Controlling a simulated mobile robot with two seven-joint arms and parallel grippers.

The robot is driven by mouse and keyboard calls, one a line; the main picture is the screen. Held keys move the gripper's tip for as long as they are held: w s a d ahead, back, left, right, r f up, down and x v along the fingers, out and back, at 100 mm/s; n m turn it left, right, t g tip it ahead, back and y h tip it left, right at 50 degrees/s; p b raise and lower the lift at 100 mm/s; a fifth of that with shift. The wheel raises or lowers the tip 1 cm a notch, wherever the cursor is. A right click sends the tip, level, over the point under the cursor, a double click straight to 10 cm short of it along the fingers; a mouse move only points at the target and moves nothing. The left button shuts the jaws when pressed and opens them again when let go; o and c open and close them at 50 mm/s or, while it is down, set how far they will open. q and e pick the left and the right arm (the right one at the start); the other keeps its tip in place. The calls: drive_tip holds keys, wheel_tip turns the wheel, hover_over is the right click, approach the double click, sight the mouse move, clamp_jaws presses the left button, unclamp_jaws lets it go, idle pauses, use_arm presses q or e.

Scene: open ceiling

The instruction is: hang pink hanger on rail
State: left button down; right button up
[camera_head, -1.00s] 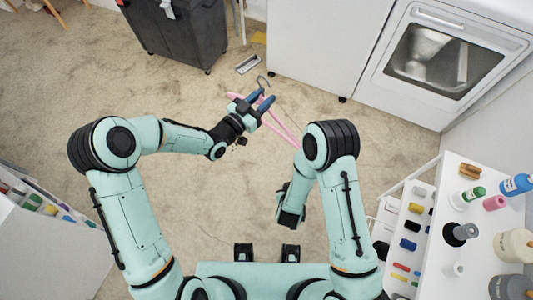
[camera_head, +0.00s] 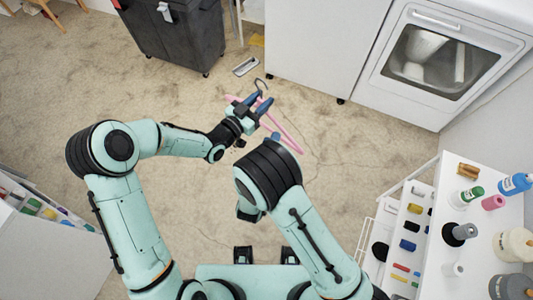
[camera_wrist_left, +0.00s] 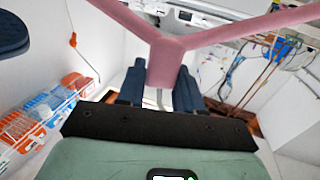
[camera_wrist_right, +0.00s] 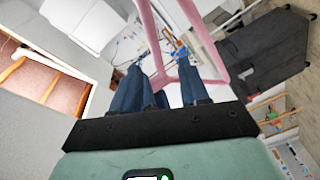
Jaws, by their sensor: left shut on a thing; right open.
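My left gripper (camera_head: 259,103) is shut on the pink hanger (camera_head: 288,135), holding it above the floor. The hanger's grey hook (camera_head: 261,86) sticks up past the fingertips. In the left wrist view the hanger's pink neck (camera_wrist_left: 166,62) sits between the fingers, with its arms spreading to both sides. My right gripper is mostly hidden behind my right arm in the head view. In the right wrist view my right gripper (camera_wrist_right: 160,85) is open, and a pink hanger bar (camera_wrist_right: 152,35) passes in front of its fingers. I cannot make out the rail.
A dark wheeled bin (camera_head: 180,35) and a white front-loading machine (camera_head: 440,60) stand at the back. A white shelf cart (camera_head: 408,230) with bottles beside it is at the right. A white unit (camera_head: 45,245) is at the left. The middle floor is clear.

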drive_tip(key=x, duration=0.7)
drive_tip(key=shift+s, duration=0.1)
clamp_jaws()
use_arm(q)
drive_tip(key=c, duration=0.7)
unclamp_jaws()
drive_tip(key=shift+o, duration=0.2)
